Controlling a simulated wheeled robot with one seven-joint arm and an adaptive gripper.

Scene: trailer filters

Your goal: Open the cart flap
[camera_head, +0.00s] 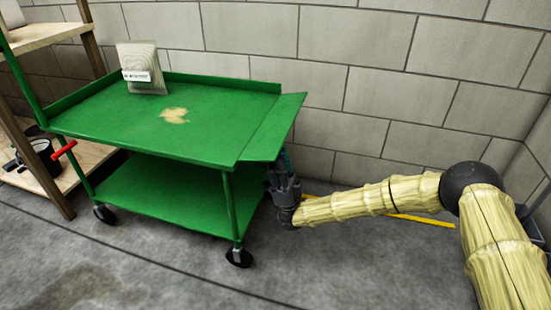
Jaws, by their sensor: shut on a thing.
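The green cart (110,115) stands against the block wall, with a top deck and a lower shelf. Its flap (272,127) is at the right end of the top deck and is raised, roughly in line with the deck and tilted slightly. My gripper (282,165) is under the flap's outer edge, pointing up, with my arm coming in from the right. Its fingertips are partly hidden by the flap, and it appears shut on the flap or a part beneath it. The exact contact is hidden.
A filter (142,70) with a white label stands at the back of the deck. A red handle (63,149) sticks out at the cart's left. A wooden shelf (45,35) with a black pot (43,152) is at far left. A yellow floor line (425,219) runs behind my arm. The front floor is clear.

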